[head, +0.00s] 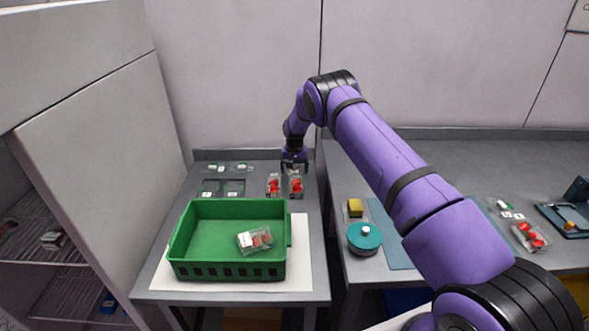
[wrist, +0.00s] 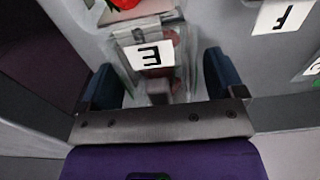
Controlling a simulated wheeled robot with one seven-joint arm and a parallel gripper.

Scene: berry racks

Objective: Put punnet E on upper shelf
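Punnet E (wrist: 152,58) is a clear punnet with a white label marked E, upside down in the wrist view. Dark contents show dimly through it. It lies between the two blue fingers of my gripper (wrist: 163,82), with a visible gap on the right finger's side. The gripper is open and also shows in the head view (head: 294,168), low over the back right of the left-hand table. In the head view punnet E cannot be made out clearly at the gripper. The upper shelf is not clearly identifiable; wire shelves (head: 40,222) show inside the cabinet at left.
Red-berry punnets (head: 273,185) (head: 296,186) stand in front of my gripper. A label marked F (wrist: 283,17) lies to the side. A green crate (head: 288,222) holding one punnet (head: 255,240) fills the table's front. A teal round container (head: 363,238) stands on the right counter.

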